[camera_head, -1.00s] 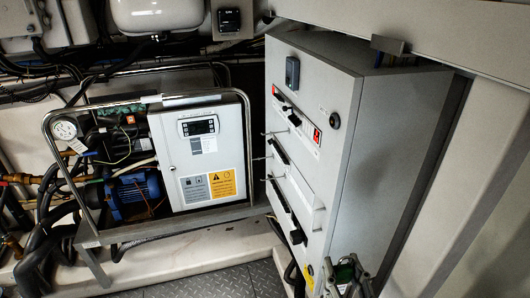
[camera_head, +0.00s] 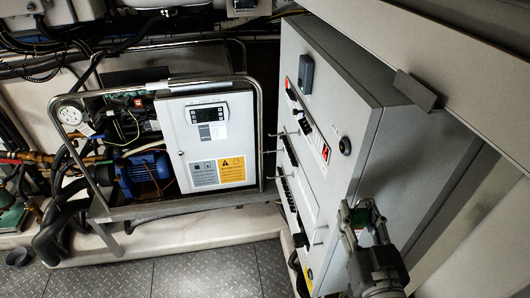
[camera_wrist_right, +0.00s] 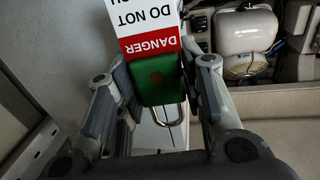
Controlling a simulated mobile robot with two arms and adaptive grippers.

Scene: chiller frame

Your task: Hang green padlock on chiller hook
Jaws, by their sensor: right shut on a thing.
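The green padlock (camera_wrist_right: 165,84) shows in the right wrist view between the fingers of my right gripper (camera_wrist_right: 160,88), with its metal shackle toward the palm and a red and white danger tag at its far end. In the head view my right gripper (camera_head: 358,212) is shut on it in front of the grey cabinet's lower right side; only a bit of green shows there. Several thin hooks (camera_head: 277,152) stick out left from about the cabinet's front face, near the chiller frame (camera_head: 259,110). I cannot tell which is the chiller hook. My left gripper is not in view.
The chiller's white control box (camera_head: 206,135) stands inside the tube frame, left of the grey cabinet (camera_head: 365,135). A grey beam (camera_head: 430,60) with a bracket crosses the upper right. The metal floor (camera_head: 200,275) in front is clear.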

